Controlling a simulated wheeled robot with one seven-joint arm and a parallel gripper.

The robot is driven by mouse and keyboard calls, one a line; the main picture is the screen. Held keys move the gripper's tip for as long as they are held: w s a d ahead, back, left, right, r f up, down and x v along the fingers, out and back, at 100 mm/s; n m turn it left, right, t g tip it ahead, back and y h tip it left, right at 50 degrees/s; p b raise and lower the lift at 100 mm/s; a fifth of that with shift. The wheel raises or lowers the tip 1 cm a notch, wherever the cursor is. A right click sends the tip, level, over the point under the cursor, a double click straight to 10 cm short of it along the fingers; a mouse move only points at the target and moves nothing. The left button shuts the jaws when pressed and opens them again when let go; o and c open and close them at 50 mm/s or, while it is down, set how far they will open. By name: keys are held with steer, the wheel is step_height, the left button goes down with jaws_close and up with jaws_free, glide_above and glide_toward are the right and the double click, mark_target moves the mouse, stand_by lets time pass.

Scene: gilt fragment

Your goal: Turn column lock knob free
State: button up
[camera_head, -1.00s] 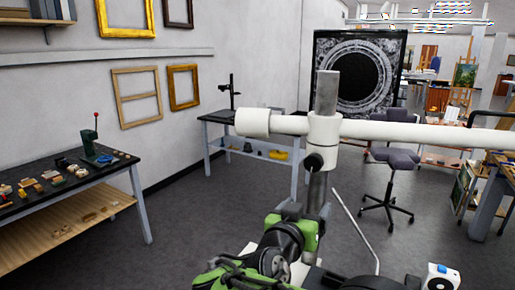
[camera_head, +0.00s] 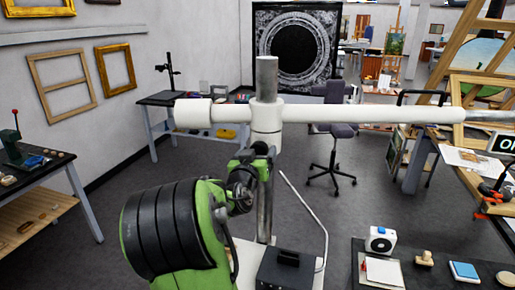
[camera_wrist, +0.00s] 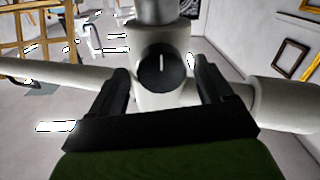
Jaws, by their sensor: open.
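The lock knob (camera_wrist: 163,69) is a round black disc with a short white line, upright in the wrist view. It sits on the white collar (camera_head: 267,124), around the metal column (camera_head: 267,72). My gripper (camera_wrist: 161,80) is open, one dark finger on each side of the knob in the wrist view. I see gaps between the fingers and the knob's sides; how deep the fingers reach is hard to tell. In the head view my gripper (camera_head: 258,153) is just below the collar, and the knob is hidden behind it.
A long white horizontal arm (camera_head: 345,113) passes through the collar to both sides. A thin bent rod (camera_head: 312,215) rises right of the column. A black box (camera_head: 287,268) stands at its base. A dark table (camera_head: 345,268) with small items is at lower right.

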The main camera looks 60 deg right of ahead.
steer(key=shift+w+d+f, duration=0.1)
steer(key=shift+w+d, duration=0.05)
steer(key=shift+d, duration=0.2)
steer(key=shift+a, duration=0.1)
steer(key=shift+c, duration=0.5)
steer(key=c, duration=0.9)
steer(key=shift+c, duration=0.2)
